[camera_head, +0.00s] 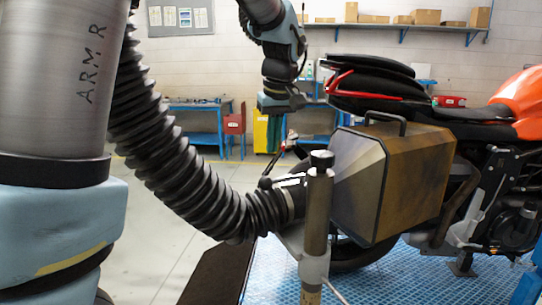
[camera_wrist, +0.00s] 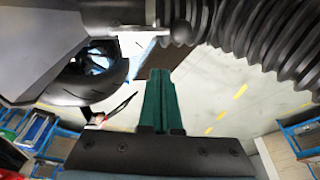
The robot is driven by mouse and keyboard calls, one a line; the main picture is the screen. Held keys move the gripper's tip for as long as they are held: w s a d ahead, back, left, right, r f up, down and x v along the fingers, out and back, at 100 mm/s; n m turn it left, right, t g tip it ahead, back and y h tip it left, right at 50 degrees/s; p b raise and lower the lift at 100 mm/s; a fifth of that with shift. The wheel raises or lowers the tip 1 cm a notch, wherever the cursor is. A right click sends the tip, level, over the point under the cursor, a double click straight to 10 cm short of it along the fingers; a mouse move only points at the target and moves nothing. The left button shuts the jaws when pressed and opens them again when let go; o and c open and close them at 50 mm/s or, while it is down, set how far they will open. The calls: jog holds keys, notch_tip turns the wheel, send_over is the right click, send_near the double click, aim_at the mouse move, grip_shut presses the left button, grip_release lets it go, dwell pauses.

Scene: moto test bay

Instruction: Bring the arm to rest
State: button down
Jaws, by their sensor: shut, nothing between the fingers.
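My arm comes down from the top of the head view, bent, with my gripper (camera_head: 281,103) at its lower end. The gripper hangs in the air left of the motorcycle's seat and tail, apart from them in the picture. In the wrist view my gripper (camera_wrist: 160,75) shows as two green fingers pressed together, with nothing between them. Below the gripper in the head view, a ribbed black hose (camera_head: 178,160) runs down to the rear of the motorcycle (camera_head: 395,90). The hose (camera_wrist: 265,45) also crosses the upper right of the wrist view.
A bronze side case (camera_head: 408,185) juts out from the motorcycle. A metal post (camera_head: 318,210) stands before it. The motorcycle is on a blue textured platform (camera_head: 385,285). Blue benches (camera_head: 200,108) and a shelf with boxes (camera_head: 395,26) line the back wall. The floor at left is clear.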

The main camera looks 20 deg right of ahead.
dwell(0.4)
jog(key=s+a+f, duration=0.3)
jog(key=a+f, duration=0.2)
jog(key=a, duration=0.4)
jog(key=s+a+f+m+g, duration=0.1)
jog(key=s+a+f, duration=0.2)
jog(key=a+f, duration=0.3)
jog(key=s+a+f, duration=0.3)
jog(key=a+f, duration=0.2)
jog(key=a, duration=0.8)
jog(key=shift+f+m+g, duration=0.2)
jog(key=shift+m+g, duration=0.1)
jog(key=shift+a, duration=0.1)
